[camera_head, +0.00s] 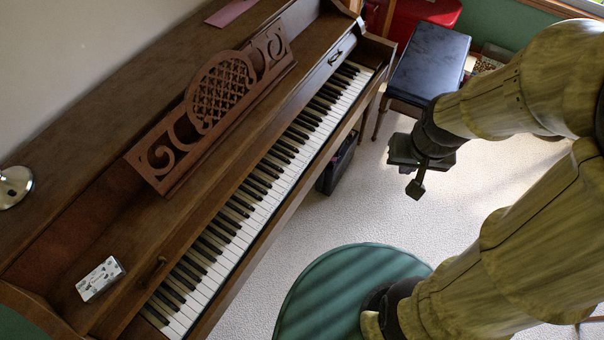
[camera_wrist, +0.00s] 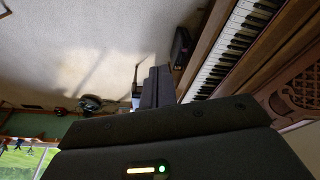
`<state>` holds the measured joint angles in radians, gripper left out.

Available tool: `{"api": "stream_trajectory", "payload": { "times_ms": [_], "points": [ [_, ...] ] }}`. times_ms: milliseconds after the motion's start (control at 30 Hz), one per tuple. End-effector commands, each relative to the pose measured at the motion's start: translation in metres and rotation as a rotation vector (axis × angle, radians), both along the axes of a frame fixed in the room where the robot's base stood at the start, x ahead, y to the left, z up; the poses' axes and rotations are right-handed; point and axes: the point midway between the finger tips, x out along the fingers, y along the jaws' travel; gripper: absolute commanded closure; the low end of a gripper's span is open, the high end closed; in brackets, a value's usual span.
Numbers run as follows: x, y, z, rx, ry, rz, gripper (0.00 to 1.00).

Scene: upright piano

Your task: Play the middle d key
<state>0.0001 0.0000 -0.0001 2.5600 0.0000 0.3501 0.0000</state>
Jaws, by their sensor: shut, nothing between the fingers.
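The piano keyboard (camera_head: 258,190) runs diagonally across the head view, from the lower left to the upper right, with white and black keys uncovered. The middle d key lies somewhere in its central stretch, but I cannot single it out. My gripper (camera_head: 415,188) is shut and empty. It hangs over the carpet to the right of the piano, apart from the keys. In the wrist view the keyboard (camera_wrist: 228,52) shows at the upper right, beyond the dark gripper body (camera_wrist: 160,90).
A carved music stand (camera_head: 215,95) rises behind the keys. A small patterned box (camera_head: 100,278) lies on the piano's left end. A black bench (camera_head: 430,65) stands at the upper right.

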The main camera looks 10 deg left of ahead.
Motion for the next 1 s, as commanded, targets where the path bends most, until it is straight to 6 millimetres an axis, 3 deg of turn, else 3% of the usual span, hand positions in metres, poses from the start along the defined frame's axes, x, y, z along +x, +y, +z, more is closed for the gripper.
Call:
{"api": "stream_trajectory", "payload": {
  "times_ms": [567, 767, 1000],
  "points": [
    [0.006, 0.002, -0.003, 0.001, 0.002, -0.008, 1.00],
    [0.036, 0.016, -0.024, 0.018, 0.016, -0.059, 1.00],
    [0.084, 0.056, -0.075, 0.119, 0.040, -0.166, 1.00]
  ]
}}
